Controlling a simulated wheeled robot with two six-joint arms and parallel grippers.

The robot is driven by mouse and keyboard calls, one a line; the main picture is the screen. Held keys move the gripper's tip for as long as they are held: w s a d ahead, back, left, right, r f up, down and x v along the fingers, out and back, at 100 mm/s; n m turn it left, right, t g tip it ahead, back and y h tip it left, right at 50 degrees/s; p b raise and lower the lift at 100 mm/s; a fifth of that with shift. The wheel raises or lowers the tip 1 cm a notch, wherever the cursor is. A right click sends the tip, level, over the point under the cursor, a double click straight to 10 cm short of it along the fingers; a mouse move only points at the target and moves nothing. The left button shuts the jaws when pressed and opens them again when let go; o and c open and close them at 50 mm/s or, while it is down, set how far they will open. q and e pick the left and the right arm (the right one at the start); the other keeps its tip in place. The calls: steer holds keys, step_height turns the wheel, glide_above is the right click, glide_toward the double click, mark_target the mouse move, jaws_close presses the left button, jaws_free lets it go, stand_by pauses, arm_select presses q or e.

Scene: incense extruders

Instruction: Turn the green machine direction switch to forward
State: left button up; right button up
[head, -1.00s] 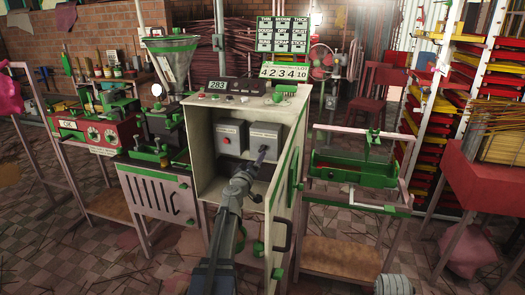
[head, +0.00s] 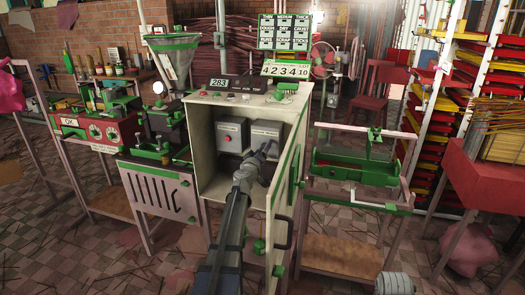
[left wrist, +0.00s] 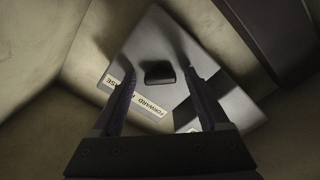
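The switch box (head: 267,130) is a grey box on the right of the open cabinet's back wall. In the left wrist view, its black direction switch knob (left wrist: 159,72) stands out from the grey face (left wrist: 150,45). A label reading FORWARD (left wrist: 150,107) and a partly hidden label ending in RSE (left wrist: 117,80) are below and to its left. My left gripper (head: 268,150) reaches into the cabinet in front of this box. In the left wrist view its fingers (left wrist: 160,80) are apart on either side of the knob, with gaps visible. My right gripper is out of view.
The cabinet (head: 205,160) has its door (head: 284,215) swung open to the right of my arm. A green extruder bench (head: 355,172) stands right of the door. Cabinet walls leave limited side room.

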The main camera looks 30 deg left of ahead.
arm_select(q)
jaws_close()
stand_by(0.4)
steer(key=shift+r+n, duration=0.1)
steer(key=shift+n, duration=9)
steer(key=shift+o, duration=0.5)
jaws_free()
